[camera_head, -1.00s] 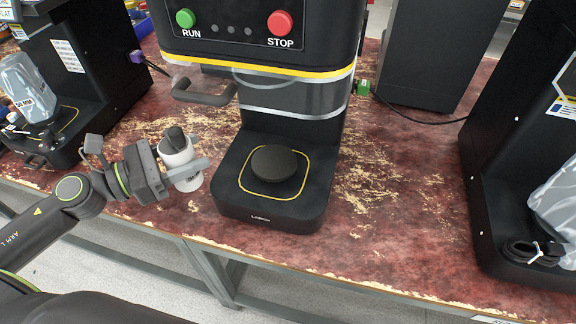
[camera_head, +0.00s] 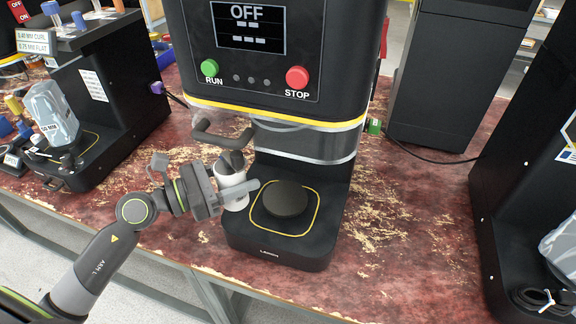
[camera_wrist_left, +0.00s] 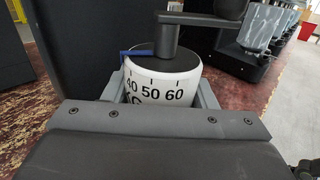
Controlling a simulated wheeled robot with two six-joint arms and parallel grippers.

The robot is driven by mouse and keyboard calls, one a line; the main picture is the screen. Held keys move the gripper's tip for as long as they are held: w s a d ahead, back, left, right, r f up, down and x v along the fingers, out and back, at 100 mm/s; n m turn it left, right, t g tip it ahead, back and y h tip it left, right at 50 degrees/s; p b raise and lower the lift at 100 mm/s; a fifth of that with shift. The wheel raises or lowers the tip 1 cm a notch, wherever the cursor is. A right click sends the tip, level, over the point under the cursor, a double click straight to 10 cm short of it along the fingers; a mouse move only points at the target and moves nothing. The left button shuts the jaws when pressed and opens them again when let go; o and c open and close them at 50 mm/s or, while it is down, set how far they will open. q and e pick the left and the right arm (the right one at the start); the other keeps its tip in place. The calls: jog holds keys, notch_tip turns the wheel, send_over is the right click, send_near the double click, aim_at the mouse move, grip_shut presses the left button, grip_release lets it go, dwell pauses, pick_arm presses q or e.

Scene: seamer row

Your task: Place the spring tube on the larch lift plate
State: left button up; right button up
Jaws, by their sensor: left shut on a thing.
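My left gripper (camera_head: 236,190) is shut on the spring tube (camera_head: 232,181), a white cylinder with a dark top, held roughly upright. In the left wrist view the tube (camera_wrist_left: 160,88) sits between the fingers and shows a black scale with 40, 50 and 60. A dark crank-like piece shows over its top; I cannot tell whether it belongs to the tube. The larch lift plate (camera_head: 286,199) is a bare black disc inside a yellow outline on the middle machine's base, marked LARCH. The tube is just left of the plate, beside the base's left edge. My right gripper is not in view.
The middle machine's head (camera_head: 275,60), its screen reading OFF, overhangs the base. Its dark handle (camera_head: 222,133) sticks out left, close behind the tube. Other black machines stand left (camera_head: 95,95) and right (camera_head: 530,170). Worn red bench top (camera_head: 395,225) is free right of the base.

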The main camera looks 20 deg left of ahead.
pick_arm(q)
jog(key=shift+w+d+f+p, duration=0.3)
jog(key=shift+w+d+f, duration=0.3)
jog(key=shift+w+d, duration=0.65)
jog(key=shift+w+d+f+p, duration=0.3)
jog(key=shift+w+d+f, duration=0.3)
jog(key=shift+w+d, duration=0.7)
jog(key=shift+w+d+f+p, duration=0.3)
jog(key=shift+w+d+f, duration=0.3)
jog(key=shift+w+d, duration=0.65)
jog(key=shift+s+d, duration=0.15)
jog(key=shift+f, duration=0.15)
jog(key=o, duration=1.1)
jog(key=shift+c, duration=0.2)
